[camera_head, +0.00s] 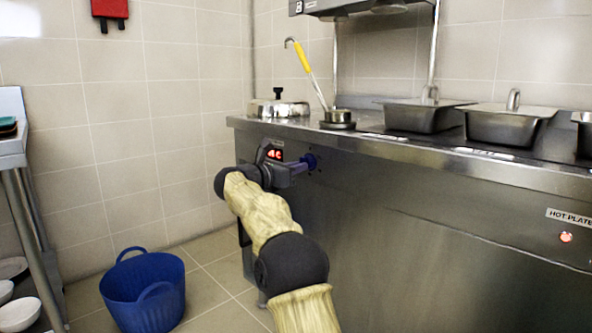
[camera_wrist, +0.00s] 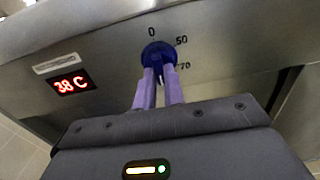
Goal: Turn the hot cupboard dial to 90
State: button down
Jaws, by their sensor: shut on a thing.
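The hot cupboard dial (camera_wrist: 158,50) is a round blue knob on the steel front. The marks 0, 50 and 70 show around it in the wrist view; a 90 mark is not visible. My gripper (camera_wrist: 160,76) has its two purple fingers shut on the dial's grip, one on each side. The dial's pointer is hidden or too small to read. In the head view the dial (camera_head: 312,161) shows at the tip of my gripper (camera_head: 303,164). A red display (camera_wrist: 71,85) to its left reads 38 C in the wrist view.
The steel counter (camera_head: 370,141) above holds a lidded pot (camera_head: 277,108), a ladle with a yellow handle (camera_head: 305,58) and lidded pans (camera_head: 507,124). A blue bucket (camera_head: 146,292) stands on the floor at left. A red lamp (camera_head: 566,237) glows under a HOT PLATE label.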

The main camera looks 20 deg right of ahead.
jog(key=shift+f, duration=0.15)
jog(key=c, duration=1.5)
grip_release()
jog(key=p+v, duration=0.5)
jog(key=v, duration=1.2)
jog(key=shift+a+p, duration=0.25)
jog(key=shift+p, duration=0.05)
